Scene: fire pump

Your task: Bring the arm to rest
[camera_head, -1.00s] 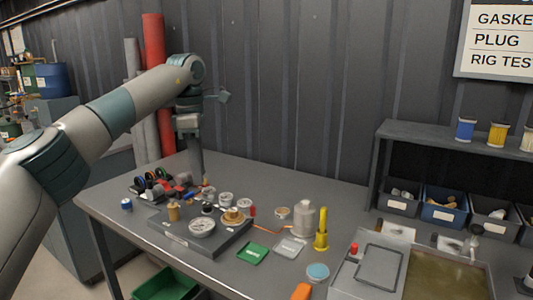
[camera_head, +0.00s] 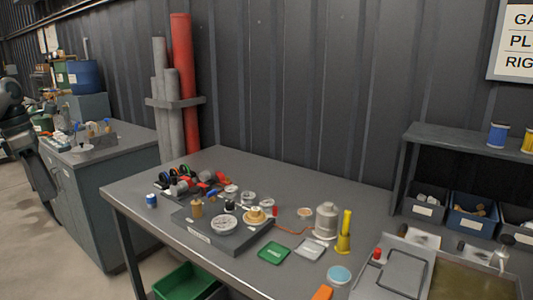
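My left arm shows only at the far left edge of the head view, drawn back from the workbench (camera_head: 150,185). My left gripper (camera_head: 38,170) hangs pointing down there, left of the grey cabinet (camera_head: 90,205) and well clear of the bench. It is dark and partly cut off, so I cannot tell whether its fingers are open or shut. I see nothing clearly held in it. My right gripper is not in view.
The bench carries a grey fixture plate (camera_head: 205,237) with a gauge, a green tray (camera_head: 274,252), a yellow funnel-like piece (camera_head: 344,235) and a metal canister (camera_head: 326,220). A shelf with bins (camera_head: 425,207) stands right. Red and grey pipes (camera_head: 183,90) lean behind.

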